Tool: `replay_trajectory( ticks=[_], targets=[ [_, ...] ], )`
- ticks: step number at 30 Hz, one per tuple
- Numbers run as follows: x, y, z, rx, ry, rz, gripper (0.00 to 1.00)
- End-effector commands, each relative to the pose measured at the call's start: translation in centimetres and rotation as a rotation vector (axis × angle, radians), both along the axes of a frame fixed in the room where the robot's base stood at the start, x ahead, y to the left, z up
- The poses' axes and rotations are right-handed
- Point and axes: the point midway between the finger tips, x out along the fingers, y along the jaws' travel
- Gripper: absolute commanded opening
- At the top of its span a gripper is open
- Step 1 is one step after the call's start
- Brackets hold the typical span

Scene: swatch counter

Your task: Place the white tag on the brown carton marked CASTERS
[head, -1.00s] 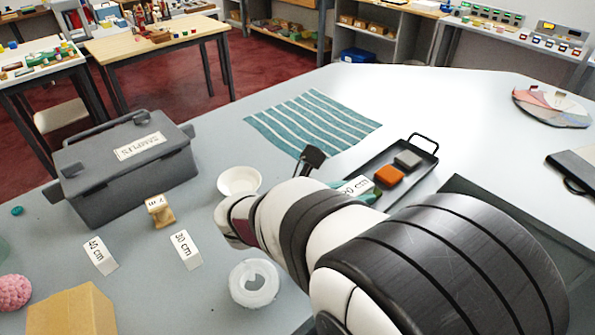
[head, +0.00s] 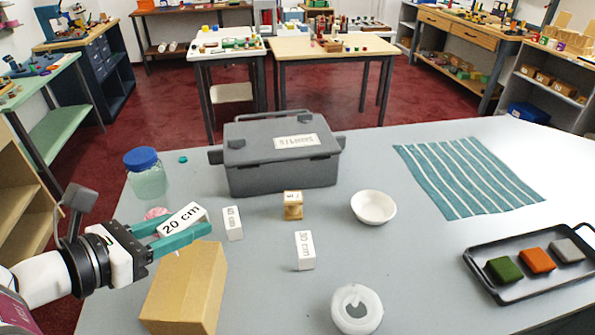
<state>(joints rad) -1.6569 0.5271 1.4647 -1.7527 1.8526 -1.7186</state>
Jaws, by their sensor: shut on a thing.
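My gripper (head: 190,229) has teal fingers and is shut on a white tag (head: 181,219) printed "20 cm". The tag is tilted and its printed face shows. The gripper reaches in from the left, over the far left part of a plain brown carton (head: 187,290) on the counter. The tag appears above the carton's far edge; whether it touches the carton I cannot tell. No CASTERS marking shows on the carton's visible faces. Two more white blocks stand right of the carton, one marked "40 cm" (head: 233,224) and one marked "30 cm" (head: 305,250).
A grey case (head: 281,170) stands at the back, with a blue-lidded jar (head: 147,178) to its left. A pink ball (head: 156,214) is partly hidden behind the gripper. A small wooden block (head: 293,206), white bowl (head: 373,207), white ring (head: 357,310), striped cloth (head: 468,175) and black tray (head: 500,291) lie rightward.

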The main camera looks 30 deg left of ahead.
Motion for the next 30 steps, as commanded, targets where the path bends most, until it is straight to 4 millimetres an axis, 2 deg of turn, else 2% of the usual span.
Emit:
replay_trajectory(
  ticks=[1,4,15,26,27,30],
  targets=[
    [-1.2,0.6,0.0,0.000,0.003,0.022,0.00],
    [-2.6,1.2,-0.4,-0.003,0.007,0.045,0.00],
    [-2.8,1.2,-7.5,-0.003,0.007,0.049,0.00],
    [-2.8,1.2,-8.2,-0.001,0.007,0.048,0.00],
    [-2.8,1.2,-8.2,-0.001,0.007,0.048,0.42],
    [-2.8,1.2,-8.2,-0.001,0.007,0.048,0.60]
  ],
)
